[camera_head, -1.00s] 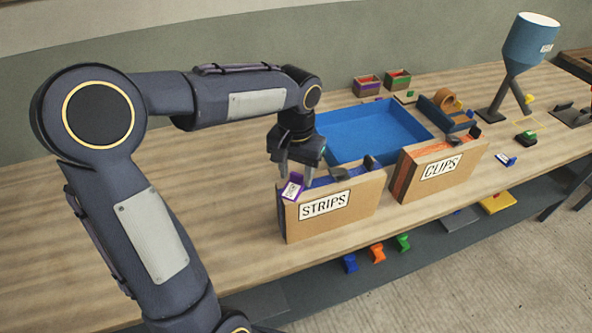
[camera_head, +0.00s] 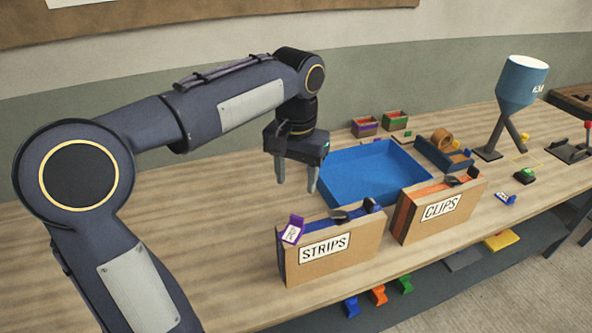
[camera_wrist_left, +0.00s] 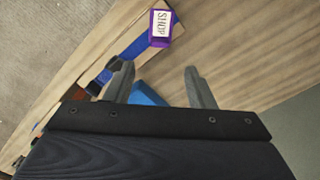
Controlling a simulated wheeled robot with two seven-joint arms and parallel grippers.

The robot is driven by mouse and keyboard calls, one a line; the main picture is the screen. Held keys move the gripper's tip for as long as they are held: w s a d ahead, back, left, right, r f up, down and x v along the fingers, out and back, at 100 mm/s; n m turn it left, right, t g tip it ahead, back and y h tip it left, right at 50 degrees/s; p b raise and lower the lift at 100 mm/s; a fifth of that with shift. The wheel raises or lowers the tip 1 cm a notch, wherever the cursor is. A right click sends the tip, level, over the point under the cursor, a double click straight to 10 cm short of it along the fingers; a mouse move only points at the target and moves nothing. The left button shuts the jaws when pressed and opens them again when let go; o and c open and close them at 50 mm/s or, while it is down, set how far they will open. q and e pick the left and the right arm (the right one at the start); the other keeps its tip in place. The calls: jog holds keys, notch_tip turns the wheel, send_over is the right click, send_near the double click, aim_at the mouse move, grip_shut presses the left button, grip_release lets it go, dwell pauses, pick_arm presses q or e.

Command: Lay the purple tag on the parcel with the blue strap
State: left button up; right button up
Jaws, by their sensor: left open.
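The purple tag (camera_head: 292,229) with a white label lies on top of the left end of the cardboard parcel marked STRIPS (camera_head: 345,265). That parcel has a blue strap (camera_head: 318,224) and a dark buckle along its top. My left gripper (camera_head: 297,183) is open and empty, above and behind the tag, clear of it. In the left wrist view the tag (camera_wrist_left: 158,28) reads SHOP and sits at the end of the blue strap (camera_wrist_left: 133,48), beyond the open fingers (camera_wrist_left: 158,84). My right gripper is out of view.
A second parcel marked CLIPS (camera_head: 440,222), with an orange strap, stands to the right. A blue tray (camera_head: 365,172) lies behind both. A blue hopper (camera_head: 522,82) and small bins (camera_head: 396,121) stand farther back. The table's left side is clear.

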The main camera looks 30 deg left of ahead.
pick_arm(q)
jog(key=s+d+f+t+h, duration=0.1)
jog(key=s+f+t, duration=0.1)
jog(key=s, duration=0.4)
jog(key=s+d+f+t+h, duration=0.1)
jog(key=s+d+f, duration=0.1)
jog(key=s+f, duration=0.2)
jog(key=s+d+f+n+t+h, duration=0.1)
jog(key=s+f+t, duration=0.1)
jog(key=s, duration=0.6)
jog(key=shift+s+d+f+t+h, duration=0.15)
jog(key=shift+s+f+t+h, duration=0.2)
jog(key=shift+f, duration=0.45)
